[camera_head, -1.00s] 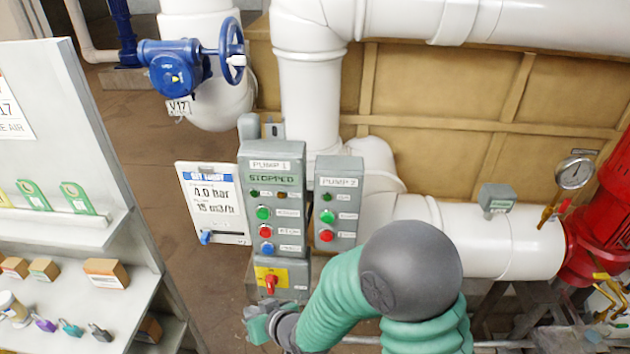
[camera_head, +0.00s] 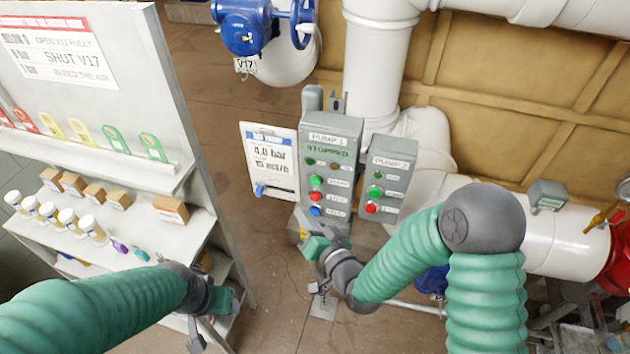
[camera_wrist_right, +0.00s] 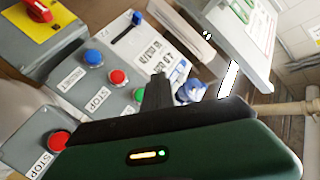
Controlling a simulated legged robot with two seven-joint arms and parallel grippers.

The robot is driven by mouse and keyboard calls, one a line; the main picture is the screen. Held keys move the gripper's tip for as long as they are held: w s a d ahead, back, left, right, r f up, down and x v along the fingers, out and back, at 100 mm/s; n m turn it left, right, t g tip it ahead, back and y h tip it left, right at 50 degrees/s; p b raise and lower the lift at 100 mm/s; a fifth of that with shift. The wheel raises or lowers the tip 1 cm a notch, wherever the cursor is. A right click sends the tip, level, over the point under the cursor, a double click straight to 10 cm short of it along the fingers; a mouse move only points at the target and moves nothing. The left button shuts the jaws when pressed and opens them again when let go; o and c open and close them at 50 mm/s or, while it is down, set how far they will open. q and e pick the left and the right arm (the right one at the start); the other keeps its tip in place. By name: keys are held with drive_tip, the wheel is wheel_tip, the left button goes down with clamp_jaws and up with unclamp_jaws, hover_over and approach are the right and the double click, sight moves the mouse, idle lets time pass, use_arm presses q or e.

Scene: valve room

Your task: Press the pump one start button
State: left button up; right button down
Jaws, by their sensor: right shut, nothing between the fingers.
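The grey pump one panel (camera_head: 347,130) stands in the middle of the head view, its display reading STOPPED. Its green start button (camera_head: 316,181) sits above a red stop button (camera_head: 315,195) and a blue reset button (camera_head: 315,210). My right gripper (camera_head: 314,244) is shut and empty, in front of the panel's lower end, below these buttons and apart from the green one. In the right wrist view, its dark fingertip (camera_wrist_right: 158,90) shows beside the green button (camera_wrist_right: 140,95). My left gripper (camera_head: 212,310) is at lower left by the shelf; its jaws are unclear.
The pump two panel (camera_head: 398,160), with its own green and red buttons, stands close on the right. A white sign (camera_head: 268,160) is on the left. A shelf unit (camera_head: 190,235) with boxes and bottles fills the left side. Open floor (camera_head: 245,220) lies between shelf and panels.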

sight(316, 190)
drive_tip(key=shift+w+d, duration=0.4)
drive_tip(key=shift+w, duration=0.8)
drive_tip(key=shift+w+d, duration=0.4)
drive_tip(key=shift+w, duration=0.75)
drive_tip(key=shift+w+d, duration=0.4)
drive_tip(key=shift+w, duration=0.8)
drive_tip(key=shift+w, duration=0.1)
drive_tip(key=shift+w+d, duration=0.15)
drive_tip(key=shift+w, duration=0.05)
drive_tip(key=shift+w+d+r+b, duration=0.1)
drive_tip(key=shift+w+d+b, duration=0.05)
drive_tip(key=shift+w+b, duration=0.25)
drive_tip(key=shift+s+a, duration=0.25)
drive_tip(key=shift+s, duration=0.55)
